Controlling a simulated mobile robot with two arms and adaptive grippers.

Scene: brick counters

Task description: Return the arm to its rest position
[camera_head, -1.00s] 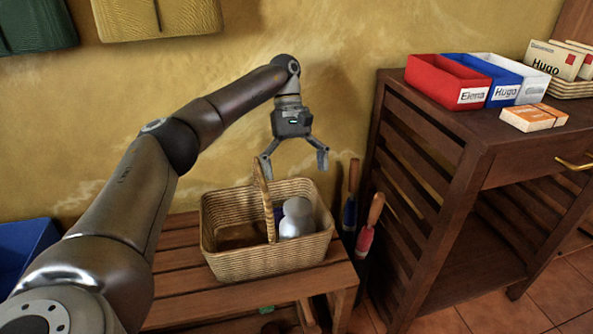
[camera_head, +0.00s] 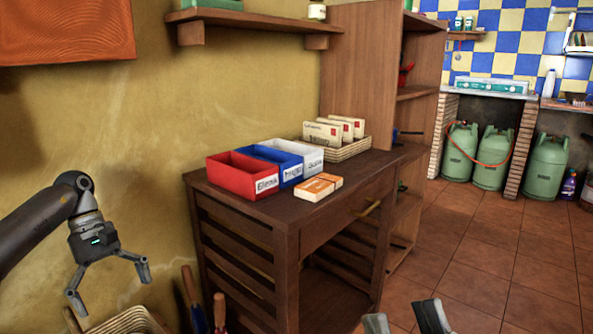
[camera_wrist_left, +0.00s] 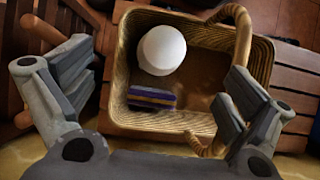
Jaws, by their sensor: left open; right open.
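My left gripper (camera_head: 110,289) is at the far left of the head view, open and empty, its fingers pointing down. In the left wrist view its spread fingers (camera_wrist_left: 152,98) frame a wicker basket below, with nothing between them. The basket (camera_head: 133,321) is mostly cut off at the bottom of the head view. The wrist view shows the basket's rim (camera_wrist_left: 262,62), a round white item (camera_wrist_left: 161,50) and a striped item (camera_wrist_left: 152,98) inside it. My right gripper (camera_head: 404,320) shows only its fingertips at the bottom edge, open and apart.
A dark wooden cabinet (camera_head: 290,235) stands right of my left gripper, carrying red (camera_head: 243,176), blue (camera_head: 284,160) and white boxes and an orange-white pack (camera_head: 318,187). Tool handles (camera_head: 191,286) stand beside it. A wall shelf (camera_head: 255,19) is above. Tiled floor (camera_head: 465,250) lies open at right.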

